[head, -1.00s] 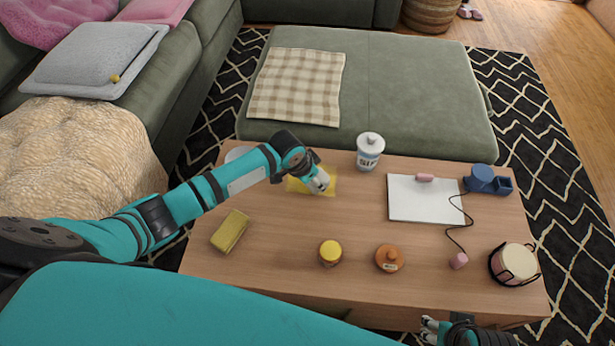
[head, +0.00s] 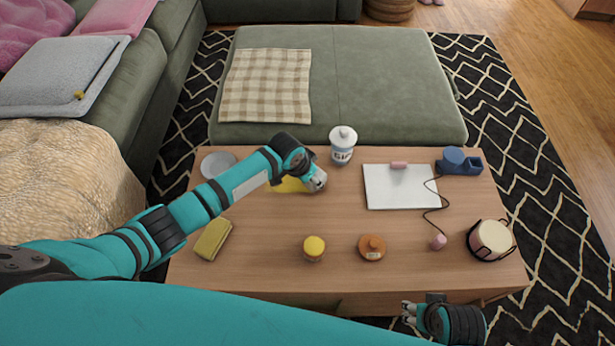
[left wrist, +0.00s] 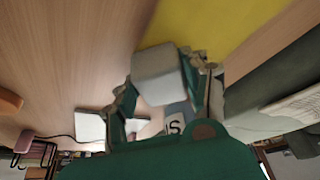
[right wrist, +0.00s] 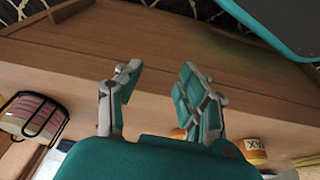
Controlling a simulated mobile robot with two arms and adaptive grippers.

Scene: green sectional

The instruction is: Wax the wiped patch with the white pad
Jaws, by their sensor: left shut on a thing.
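My left gripper (head: 316,181) is shut on a white pad, a pale block (left wrist: 160,76) between its fingers in the left wrist view. The pad is at the right end of the yellow patch (head: 288,185) on the table; the patch shows bright yellow in the left wrist view (left wrist: 205,22). The forearm and gripper hide part of the patch. I cannot tell whether the pad touches the surface. A yellow-lidded jar (head: 314,248), apparently the wax, stands near the front; its label partly shows in the right wrist view (right wrist: 253,151). My right gripper (head: 409,312) is open and empty at the table's front edge.

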